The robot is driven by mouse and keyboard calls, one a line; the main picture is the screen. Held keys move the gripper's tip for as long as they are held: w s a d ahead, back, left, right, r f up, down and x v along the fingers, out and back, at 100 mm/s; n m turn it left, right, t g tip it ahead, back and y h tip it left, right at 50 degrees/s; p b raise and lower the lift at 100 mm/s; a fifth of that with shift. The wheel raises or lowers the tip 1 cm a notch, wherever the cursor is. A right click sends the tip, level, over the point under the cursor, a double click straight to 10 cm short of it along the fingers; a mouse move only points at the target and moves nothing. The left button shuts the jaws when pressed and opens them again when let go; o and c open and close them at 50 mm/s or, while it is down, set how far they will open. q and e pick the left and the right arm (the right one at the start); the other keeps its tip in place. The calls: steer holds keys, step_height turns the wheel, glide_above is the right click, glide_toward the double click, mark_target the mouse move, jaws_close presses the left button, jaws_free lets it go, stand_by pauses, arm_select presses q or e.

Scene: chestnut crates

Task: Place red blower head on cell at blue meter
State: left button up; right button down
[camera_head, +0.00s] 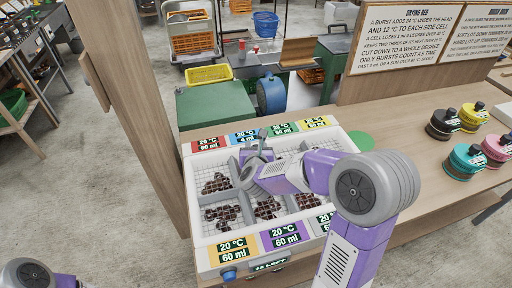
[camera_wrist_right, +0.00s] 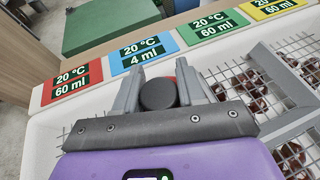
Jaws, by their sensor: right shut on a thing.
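The red blower head (camera_wrist_right: 181,68) shows only as a sliver of red behind a round black knob (camera_wrist_right: 157,95). My right gripper (camera_wrist_right: 160,92) is shut on it, with a grey finger on each side of the knob. In the head view the right gripper (camera_head: 256,158) is over the far row of the white bed, just in front of the blue meter (camera_head: 243,138). That meter reads 20 °C, 4 ml in the wrist view (camera_wrist_right: 144,53). The gripper hides most of the cell there. Only a piece of my left arm shows at the bottom left; its gripper is out of view.
The white bed (camera_head: 199,205) has grey dividers, wire mesh and brown chestnuts. Red (camera_head: 208,145), green (camera_head: 283,128) and yellow (camera_head: 315,122) meters line its far rim. Black (camera_head: 442,124), yellow (camera_head: 472,117), teal (camera_head: 463,162) and pink (camera_head: 497,150) heads stand right. A wooden post (camera_head: 135,110) rises left.

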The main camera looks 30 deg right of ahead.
steer(key=shift+f, duration=0.1)
steer(key=c, duration=0.7)
jaws_free()
steer(key=shift+o, duration=0.2)
steer(key=shift+s+a+r, duration=0.15)
steer(key=shift+s+r, duration=0.05)
steer(key=shift+r, duration=0.1)
steer(key=v, duration=1.1)
steer(key=shift+s, duration=0.25)
steer(key=shift+a, duration=0.1)
